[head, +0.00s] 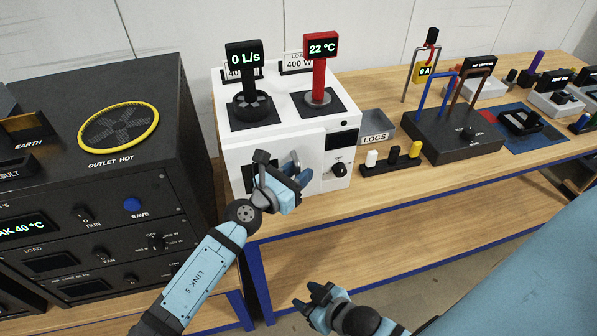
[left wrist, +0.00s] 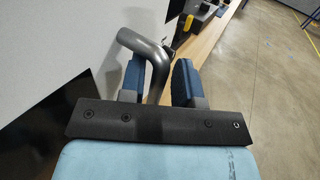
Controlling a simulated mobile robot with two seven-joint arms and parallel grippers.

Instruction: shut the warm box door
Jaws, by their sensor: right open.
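The warm box (head: 285,108) is a white cabinet on the bench, with a red post showing 22 °C on top. Its white door (head: 238,150) is on the front, partly hidden behind my left gripper; I cannot tell if it sits flush. The door's grey bent handle (left wrist: 155,62) stands out from the white panel in the left wrist view. My left gripper (head: 293,180) is at the door front. Its fingers are apart on either side of the handle, with a visible gap on the right. My right gripper (head: 316,297) is open and empty, low in front of the bench.
A black cabinet (head: 185,120) stands close on the left of the warm box. A grey LOGS tray (head: 377,127) and a block with coloured pegs (head: 392,160) lie right of it. A dark box with hoops (head: 450,135) is further right. The floor before the bench is clear.

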